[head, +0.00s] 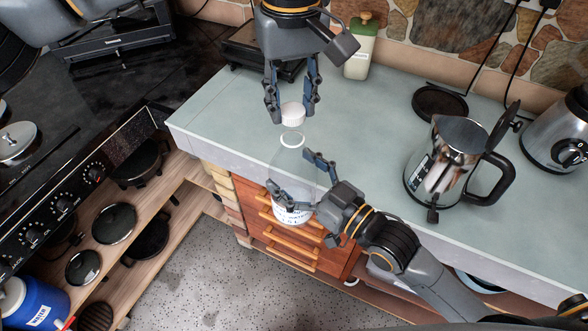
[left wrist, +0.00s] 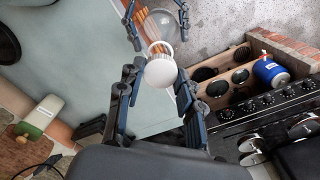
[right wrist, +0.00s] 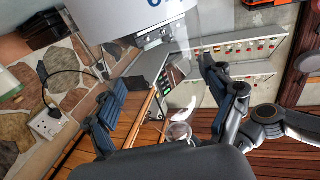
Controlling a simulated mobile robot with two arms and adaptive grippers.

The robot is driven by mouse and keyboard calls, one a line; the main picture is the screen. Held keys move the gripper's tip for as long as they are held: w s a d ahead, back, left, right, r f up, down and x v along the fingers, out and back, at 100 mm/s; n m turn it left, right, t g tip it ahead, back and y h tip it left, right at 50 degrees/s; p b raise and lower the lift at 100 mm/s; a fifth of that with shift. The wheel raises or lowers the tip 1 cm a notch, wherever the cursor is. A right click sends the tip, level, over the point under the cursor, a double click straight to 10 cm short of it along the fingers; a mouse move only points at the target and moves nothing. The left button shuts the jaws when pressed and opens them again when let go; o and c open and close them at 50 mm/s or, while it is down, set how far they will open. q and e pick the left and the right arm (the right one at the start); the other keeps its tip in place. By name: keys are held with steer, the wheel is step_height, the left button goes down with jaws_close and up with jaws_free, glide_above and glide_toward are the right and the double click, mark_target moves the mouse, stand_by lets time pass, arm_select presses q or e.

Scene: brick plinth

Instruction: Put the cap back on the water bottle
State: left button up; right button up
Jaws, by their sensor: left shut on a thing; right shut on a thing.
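My left gripper (head: 291,110) comes down from the top of the head view. It is shut on the small white cap (head: 292,118), which also shows between the fingers in the left wrist view (left wrist: 160,72). The clear water bottle (head: 292,165) stands roughly upright just below the cap, its open neck ring showing. A small gap appears between cap and neck. My right gripper (head: 291,174) is shut on the bottle, fingers on either side of its body, in front of the counter edge.
The pale green counter (head: 370,130) has free room around the grippers. A stove (head: 70,180) and shelves with pans (head: 115,222) are left. Drawers (head: 290,245) lie below.

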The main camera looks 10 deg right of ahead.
arm_select(q)
steer(key=shift+f, duration=0.45)
stand_by(0.6)
steer(key=shift+f, duration=0.85)
steer(key=shift+f, duration=0.55)
